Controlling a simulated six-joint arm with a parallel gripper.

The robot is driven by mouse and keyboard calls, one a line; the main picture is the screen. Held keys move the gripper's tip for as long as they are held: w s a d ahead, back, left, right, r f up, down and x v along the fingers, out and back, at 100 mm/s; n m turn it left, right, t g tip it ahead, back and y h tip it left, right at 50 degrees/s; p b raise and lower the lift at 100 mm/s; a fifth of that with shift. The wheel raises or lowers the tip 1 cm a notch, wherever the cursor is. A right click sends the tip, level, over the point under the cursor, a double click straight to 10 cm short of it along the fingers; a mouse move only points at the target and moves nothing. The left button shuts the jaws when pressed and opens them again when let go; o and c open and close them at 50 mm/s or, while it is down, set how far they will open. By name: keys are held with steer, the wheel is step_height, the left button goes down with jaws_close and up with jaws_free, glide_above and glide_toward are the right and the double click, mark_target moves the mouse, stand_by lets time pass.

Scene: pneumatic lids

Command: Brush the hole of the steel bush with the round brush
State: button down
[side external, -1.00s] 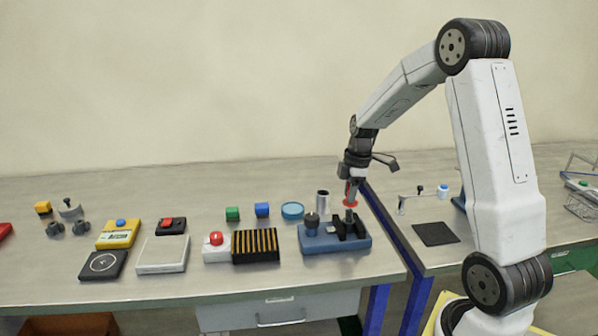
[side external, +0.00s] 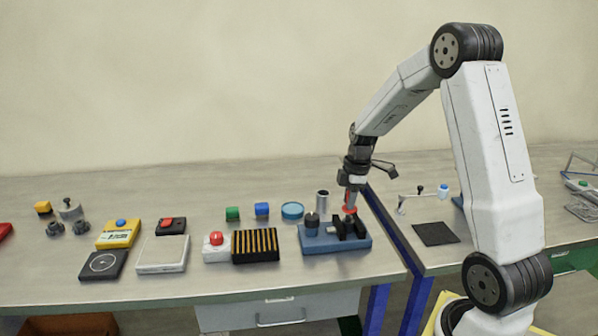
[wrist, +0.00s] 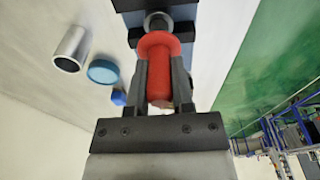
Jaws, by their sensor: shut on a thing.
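My gripper (side external: 352,192) is shut on the red handle of the round brush (wrist: 159,80), which points down. It is above the black vise jaws (side external: 362,226) on the blue base (side external: 316,244). In the wrist view a grey ring, apparently the rim of the steel bush (wrist: 157,20), shows between dark jaws just beyond the red collar. The brush head is hidden, and I cannot tell how deep it sits in the hole.
A metal cup (side external: 322,199) and a blue round dish (side external: 292,210) stand behind the base. A black-and-yellow slotted block (side external: 255,246) and a red-button box (side external: 216,246) are to the left. The table edge and blue posts are close on the right.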

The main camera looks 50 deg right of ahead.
steer(key=shift+r, duration=0.15)
steer(key=shift+r, duration=3.4)
